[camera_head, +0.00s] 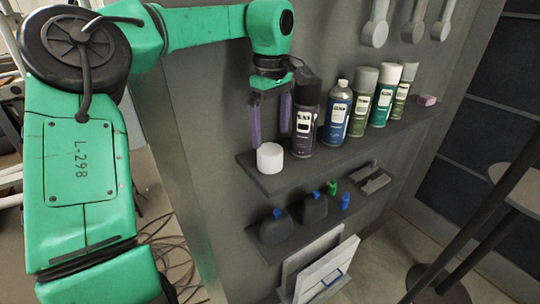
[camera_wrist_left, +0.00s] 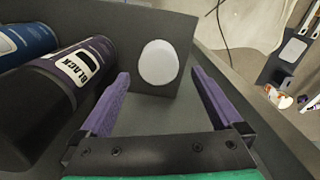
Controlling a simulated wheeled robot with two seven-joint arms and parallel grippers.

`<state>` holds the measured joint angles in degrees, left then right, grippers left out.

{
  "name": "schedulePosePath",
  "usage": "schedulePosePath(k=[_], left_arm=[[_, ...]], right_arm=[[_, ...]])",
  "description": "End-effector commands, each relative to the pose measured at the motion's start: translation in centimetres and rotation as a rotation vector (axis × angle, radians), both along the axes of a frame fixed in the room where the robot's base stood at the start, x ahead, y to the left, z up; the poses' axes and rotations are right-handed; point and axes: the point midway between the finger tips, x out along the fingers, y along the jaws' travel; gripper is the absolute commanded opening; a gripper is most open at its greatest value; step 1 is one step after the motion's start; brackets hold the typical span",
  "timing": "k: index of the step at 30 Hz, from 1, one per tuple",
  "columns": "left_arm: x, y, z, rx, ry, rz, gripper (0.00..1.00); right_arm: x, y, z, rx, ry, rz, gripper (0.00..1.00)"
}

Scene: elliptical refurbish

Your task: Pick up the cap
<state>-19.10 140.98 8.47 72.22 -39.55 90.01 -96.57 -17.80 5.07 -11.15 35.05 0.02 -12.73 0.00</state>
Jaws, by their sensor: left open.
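A white, round cap (camera_head: 270,158) sits at the left end of the upper shelf (camera_head: 352,148). In the left wrist view the cap (camera_wrist_left: 158,63) shows as a pale disc between and beyond the fingertips. My left gripper (camera_head: 270,138) is open, with its two purple fingers pointing down above the cap. In the left wrist view the fingers of the left gripper (camera_wrist_left: 160,77) are spread and nothing is held between them. My right gripper is in neither view.
A dark purple spray can (camera_head: 305,122) stands just right of the left gripper, close to it. Several more cans, including a blue one (camera_head: 337,115), continue along the shelf. A lower shelf holds dark bottles (camera_head: 275,226). A grey wall panel stands behind.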

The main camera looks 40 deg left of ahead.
Motion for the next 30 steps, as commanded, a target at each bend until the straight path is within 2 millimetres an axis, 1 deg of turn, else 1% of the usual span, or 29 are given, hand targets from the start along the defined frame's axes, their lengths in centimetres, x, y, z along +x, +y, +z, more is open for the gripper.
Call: schedulePosePath(k=[1, 7, 10, 12, 15, 20, 21, 23, 24, 25, 30], left_arm=[[-0.1, 0.0, -1.0, -0.001, 0.003, -0.001, 1.0], [-0.1, -0.1, -3.6, -0.001, 0.003, 0.001, 1.0], [-0.2, -0.1, -5.5, -0.001, 0.004, -0.001, 1.0], [-0.2, -0.1, -6.8, -0.002, 0.002, 0.0, 1.0], [-0.2, -0.1, -7.6, -0.002, 0.0, 0.001, 1.0], [-0.1, -0.1, -7.6, -0.002, -0.001, 0.001, 1.0], [-0.1, -0.1, -7.6, -0.002, -0.001, 0.001, 0.85], [-0.1, -0.1, -7.6, -0.002, -0.001, 0.001, 0.62], [-0.1, -0.1, -7.6, -0.002, -0.001, 0.001, 0.46], [-0.1, -0.1, -7.6, -0.002, -0.002, 0.001, 0.35], [-0.1, -0.1, -7.6, -0.001, -0.002, 0.001, 0.34]], right_arm=[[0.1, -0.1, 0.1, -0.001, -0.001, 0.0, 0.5], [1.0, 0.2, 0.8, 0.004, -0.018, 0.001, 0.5], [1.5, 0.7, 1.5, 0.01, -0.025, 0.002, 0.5], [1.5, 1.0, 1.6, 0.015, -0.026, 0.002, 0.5], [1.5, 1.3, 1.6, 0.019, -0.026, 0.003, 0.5], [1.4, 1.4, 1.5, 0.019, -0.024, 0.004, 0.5], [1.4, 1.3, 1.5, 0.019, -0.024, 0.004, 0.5], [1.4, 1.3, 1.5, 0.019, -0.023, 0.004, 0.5], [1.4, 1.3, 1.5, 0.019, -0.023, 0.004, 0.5], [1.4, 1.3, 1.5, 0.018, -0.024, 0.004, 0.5], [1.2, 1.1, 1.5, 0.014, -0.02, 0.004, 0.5]])
